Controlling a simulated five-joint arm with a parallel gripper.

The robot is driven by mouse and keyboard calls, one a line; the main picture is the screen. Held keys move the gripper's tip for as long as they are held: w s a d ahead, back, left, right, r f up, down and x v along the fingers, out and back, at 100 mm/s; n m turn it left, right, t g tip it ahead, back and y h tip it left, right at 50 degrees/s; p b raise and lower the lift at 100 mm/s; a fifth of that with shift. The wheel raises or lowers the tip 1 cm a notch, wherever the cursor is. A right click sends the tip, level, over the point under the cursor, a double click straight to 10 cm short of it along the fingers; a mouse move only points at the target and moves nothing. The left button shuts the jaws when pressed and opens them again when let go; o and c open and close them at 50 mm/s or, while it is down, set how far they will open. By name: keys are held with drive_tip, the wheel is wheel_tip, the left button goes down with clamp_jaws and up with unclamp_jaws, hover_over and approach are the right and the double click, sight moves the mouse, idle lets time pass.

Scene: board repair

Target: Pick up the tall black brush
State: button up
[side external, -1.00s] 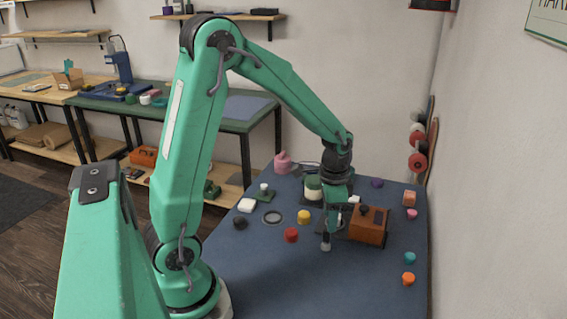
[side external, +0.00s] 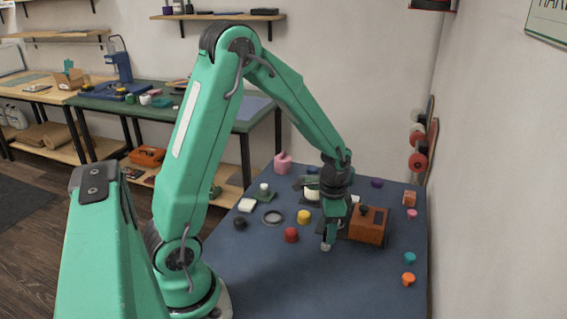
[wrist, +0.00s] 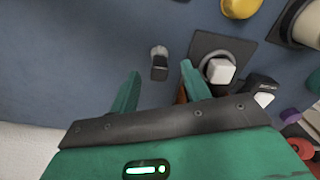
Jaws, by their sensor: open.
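The black brush (wrist: 159,68), a small dark block with a pale grey bristle end, shows in the wrist view just ahead of the gap between my fingertips. In the side view only its grey foot (side external: 325,248) shows; the rest is hidden by my fingers. My gripper (side external: 329,238) is open and low over the blue mat, left of the brown box. In the wrist view its two green fingers (wrist: 160,70) lie to either side of the brush's line, with nothing gripped. I cannot tell whether they touch the brush.
The brown box (side external: 369,226) stands close to the right of my gripper. A red cylinder (side external: 291,235) and a yellow one (side external: 304,216) stand to its left. A white block (wrist: 222,71) on a dark plate is beside the right finger. The blue mat (side external: 270,285) is bare in front.

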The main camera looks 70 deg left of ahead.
drive_tip(key=shift+f, duration=2)
clamp_jaws()
drive_tip(key=shift+r, duration=0.15)
drive_tip(key=shift+r, duration=0.8)
wheel_tip(320, 180, up, 2)
drive_tip(key=shift+r, duration=0.1)
drive_tip(key=s+d+r, duration=0.4)
drive_tip(key=d+r, duration=0.3)
drive_tip(key=d, duration=0.4)
drive_tip(key=shift+s, duration=0.2)
